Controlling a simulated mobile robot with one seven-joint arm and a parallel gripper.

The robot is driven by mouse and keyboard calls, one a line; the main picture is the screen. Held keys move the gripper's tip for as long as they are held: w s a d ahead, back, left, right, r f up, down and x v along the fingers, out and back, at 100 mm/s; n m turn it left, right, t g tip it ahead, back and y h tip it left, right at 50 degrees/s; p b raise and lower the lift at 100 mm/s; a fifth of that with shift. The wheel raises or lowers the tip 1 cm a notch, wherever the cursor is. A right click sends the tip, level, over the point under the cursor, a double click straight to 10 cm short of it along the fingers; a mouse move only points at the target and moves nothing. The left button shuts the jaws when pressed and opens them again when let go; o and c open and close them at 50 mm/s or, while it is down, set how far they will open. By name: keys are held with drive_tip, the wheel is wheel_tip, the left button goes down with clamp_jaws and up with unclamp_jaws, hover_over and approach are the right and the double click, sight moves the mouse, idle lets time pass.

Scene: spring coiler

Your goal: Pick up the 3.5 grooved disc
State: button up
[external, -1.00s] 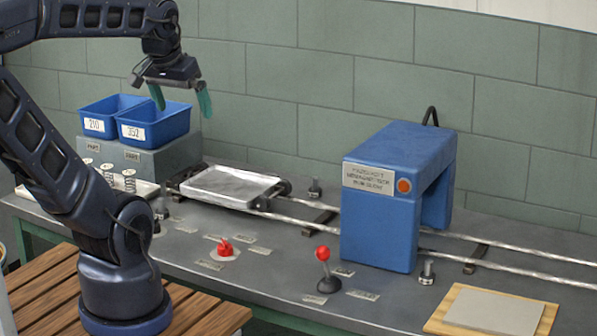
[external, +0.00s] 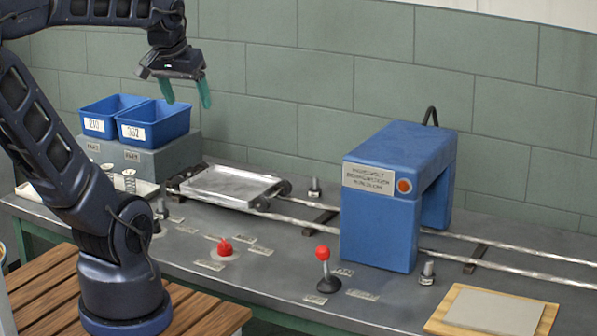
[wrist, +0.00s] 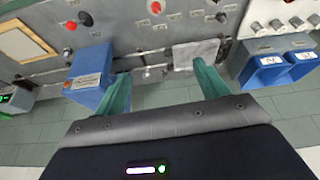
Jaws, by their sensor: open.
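I cannot make out a grooved disc marked 3.5 in either view. My gripper (external: 188,100) is open and empty, with its green fingers pointing down in the air above the back of the bench. Its fingers also show in the wrist view (wrist: 162,75), apart with nothing between them. Two blue bins, one labelled 210 (external: 94,125) and one labelled 352 (external: 138,132), stand on a grey block to the left of my gripper. Their insides are mostly hidden in the external view. They show at the right in the wrist view (wrist: 270,72).
A metal tray (external: 240,202) sits on rails right of the bins. A blue arch-shaped machine (external: 378,232) straddles the rails. A wooden-framed board (external: 455,298) lies front right.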

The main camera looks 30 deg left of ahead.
drive_tip(key=w+a+r+n+g, duration=0.1)
drive_tip(key=w+a+n, duration=0.1)
drive_tip(key=w, duration=0.6)
drive_tip(key=w+a+r+n, duration=0.2)
drive_tip(key=w+a, duration=0.1)
drive_tip(key=w, duration=0.5)
drive_tip(key=n+g, duration=0.3)
drive_tip(key=n, duration=0.7)
hover_over(207, 164)
wheel_tip(207, 164, down, 30)
drive_tip(key=f, duration=0.5)
drive_tip(key=shift+s+d+f, duration=0.1)
drive_tip(key=shift+s+f, duration=0.05)
drive_tip(key=shift+s, duration=0.15)
drive_tip(key=shift+w+f, duration=0.2)
drive_tip(key=shift+f, duration=1.15)
drive_tip(key=shift+w+f, duration=0.2)
drive_tip(key=shift+f, duration=1.15)
drive_tip(key=c, duration=1.2)
